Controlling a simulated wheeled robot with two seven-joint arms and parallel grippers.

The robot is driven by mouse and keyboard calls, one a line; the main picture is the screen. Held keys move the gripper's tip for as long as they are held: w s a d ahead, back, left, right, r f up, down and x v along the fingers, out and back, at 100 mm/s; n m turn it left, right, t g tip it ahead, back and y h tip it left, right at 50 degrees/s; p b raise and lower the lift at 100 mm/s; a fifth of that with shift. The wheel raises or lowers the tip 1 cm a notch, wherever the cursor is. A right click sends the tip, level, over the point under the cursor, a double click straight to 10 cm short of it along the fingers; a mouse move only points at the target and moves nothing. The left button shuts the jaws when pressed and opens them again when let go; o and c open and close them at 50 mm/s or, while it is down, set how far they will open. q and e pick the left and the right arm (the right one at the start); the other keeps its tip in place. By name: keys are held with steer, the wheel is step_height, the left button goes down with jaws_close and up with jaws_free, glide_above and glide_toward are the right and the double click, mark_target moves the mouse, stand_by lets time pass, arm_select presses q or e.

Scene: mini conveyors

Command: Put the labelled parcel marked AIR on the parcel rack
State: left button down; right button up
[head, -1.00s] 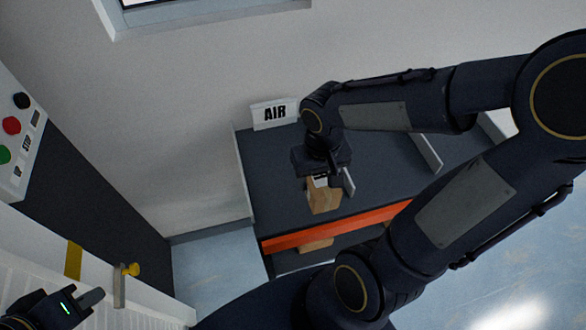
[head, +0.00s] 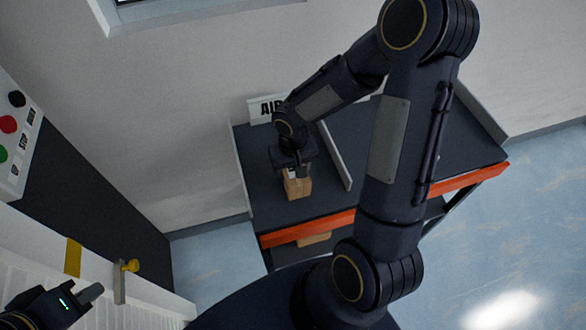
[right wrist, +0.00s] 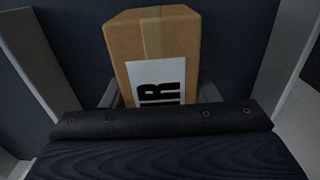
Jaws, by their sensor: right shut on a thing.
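The brown parcel (head: 298,187) is in my right gripper (head: 293,172), at the left section of the rack. In the right wrist view the parcel (right wrist: 158,50) shows a tape strip and a white label (right wrist: 155,82) with letters that look like the end of AIR; the rest is hidden by the gripper. The parcel rack (head: 340,205) has a dark top and an orange front edge. An AIR sign (head: 262,108) stands behind its left section, partly hidden by my arm. I cannot tell whether the parcel touches the shelf. My left gripper (head: 80,303) is at the lower left, away from the rack.
A divider (head: 334,156) bounds the left section on its right. Another brown box (head: 314,239) lies on the lower shelf. A white conveyor side with a yellow knob (head: 131,265) and a button panel (head: 14,130) are at the left.

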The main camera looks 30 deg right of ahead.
steer(key=shift+f, duration=0.2)
steer(key=o, duration=1.2)
steer(key=shift+r, duration=0.1)
step_height(320, 180, up, 12)
steer(key=shift+r, duration=0.1)
steer(key=s+a+r+t+y, duration=0.1)
steer(key=s+r+t, duration=0.1)
steer(key=s, duration=0.3)
steer(key=s+a+r+t+y, duration=0.1)
steer(key=s+r, duration=0.2)
steer(key=s, duration=0.1)
steer(key=s+a+r+n+t+y, duration=0.1)
steer(key=s+r+t, duration=0.1)
steer(key=s, duration=0.3)
steer(key=shift+s+a+r+t+y, duration=0.3)
steer(key=shift+r+y, duration=0.1)
steer(key=shift+r, duration=0.15)
steer(key=shift+d, duration=0.1)
